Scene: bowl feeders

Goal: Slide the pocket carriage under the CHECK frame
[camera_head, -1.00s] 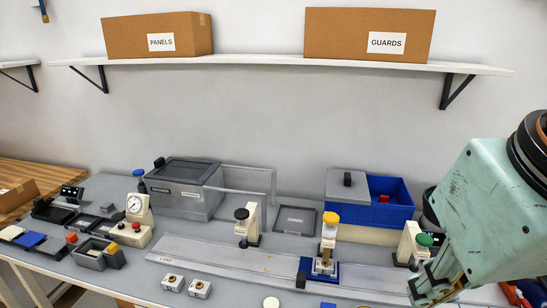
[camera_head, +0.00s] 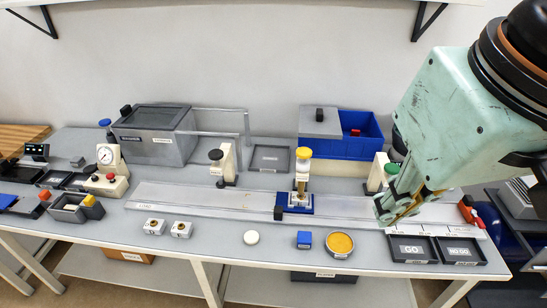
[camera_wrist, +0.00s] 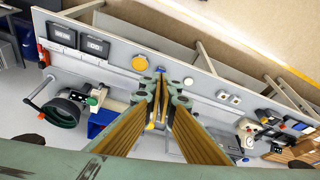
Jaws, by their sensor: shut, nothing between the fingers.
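The pocket carriage (camera_head: 297,204) is a blue block with a black grip (camera_head: 279,213) at its left end, sitting on the long pale rail (camera_head: 180,198). A post with a yellow knob (camera_head: 304,153) stands at the carriage, its lower part directly over or behind it. Posts with a black knob (camera_head: 216,155) and a green knob (camera_head: 391,169) stand along the rail's back, left and right. I cannot read which is CHECK. My gripper (camera_head: 384,212) is right of the carriage, in front of the green-knob post. It is shut and empty; its fingers also show in the wrist view (camera_wrist: 162,97).
GO (camera_head: 411,250) and NO-GO (camera_head: 460,252) trays lie at the front right. A blue bin (camera_head: 360,145) stands behind. The rail's left stretch is clear.

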